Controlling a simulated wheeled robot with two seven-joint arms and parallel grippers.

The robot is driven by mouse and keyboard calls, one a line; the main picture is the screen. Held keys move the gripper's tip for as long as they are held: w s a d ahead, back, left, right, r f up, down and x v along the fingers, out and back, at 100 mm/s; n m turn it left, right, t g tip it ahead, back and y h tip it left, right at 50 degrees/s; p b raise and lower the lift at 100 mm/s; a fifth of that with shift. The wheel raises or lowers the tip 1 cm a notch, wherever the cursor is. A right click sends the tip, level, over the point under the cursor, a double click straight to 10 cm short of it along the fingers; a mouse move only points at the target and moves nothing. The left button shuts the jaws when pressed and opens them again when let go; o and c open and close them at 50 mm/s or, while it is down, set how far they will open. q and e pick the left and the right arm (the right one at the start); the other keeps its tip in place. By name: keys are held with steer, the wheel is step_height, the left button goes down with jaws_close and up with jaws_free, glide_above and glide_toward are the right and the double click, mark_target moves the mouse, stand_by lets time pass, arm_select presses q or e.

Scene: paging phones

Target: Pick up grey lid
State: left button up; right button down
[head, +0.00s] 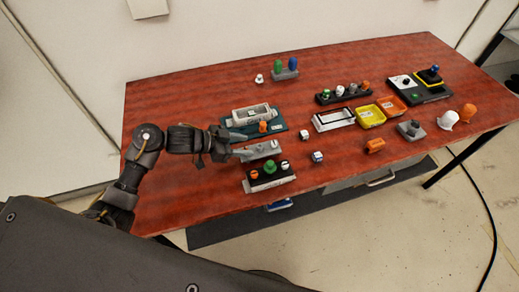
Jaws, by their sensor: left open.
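A grey piece that looks like the grey lid (264,149) lies on the red-brown table, just in front of a teal base. A pale knob-like part shows at its right end. My left gripper (246,146) reaches in from the left at this piece's left end. Its jaws are open, one finger on the far side and one on the near side. The fingers hide part of the left end, and I cannot tell whether they touch it. My right gripper is not in view.
The teal base (278,127) with a grey housing (252,114) stands just behind. A black-and-grey block (268,177) with coloured knobs stands just in front. Yellow tray (369,116) and orange tray (391,106) stand further right.

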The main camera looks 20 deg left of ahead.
mark_target(258, 146)
arm_select(q)
steer(key=p+x, duration=0.1)
steer(key=x, duration=0.4)
steer(key=shift+d+r, duration=0.1)
steer(key=shift+d, duration=0.05)
steer(key=shift+c, duration=0.4)
jaws_close()
